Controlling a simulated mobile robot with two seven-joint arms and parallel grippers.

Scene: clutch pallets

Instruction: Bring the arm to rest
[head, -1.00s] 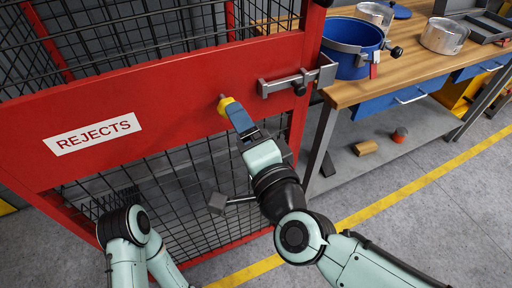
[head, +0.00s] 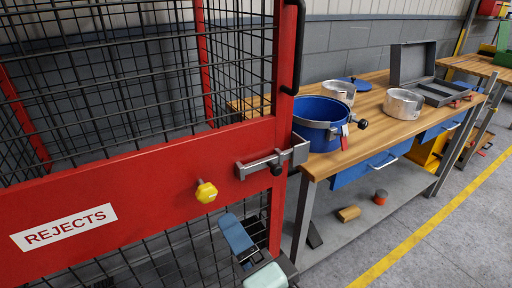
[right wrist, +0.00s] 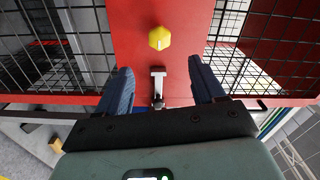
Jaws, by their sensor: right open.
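My right gripper (head: 238,236) is at the bottom of the head view, with blue fingers, in front of the mesh below the red gate panel. In the right wrist view its two fingers (right wrist: 162,84) are spread apart, with nothing held between them. The yellow knob (head: 206,192) sits on the red panel, apart from the fingers; it also shows beyond the fingertips in the right wrist view (right wrist: 159,38). The rest of my right arm is mostly below the head view. My left gripper is not in view.
The red mesh cage with a REJECTS sign (head: 64,227) fills the left. A grey sliding latch (head: 262,166) is on its panel edge. The wooden workbench (head: 385,130) carries a blue pot (head: 318,112) and metal housings.

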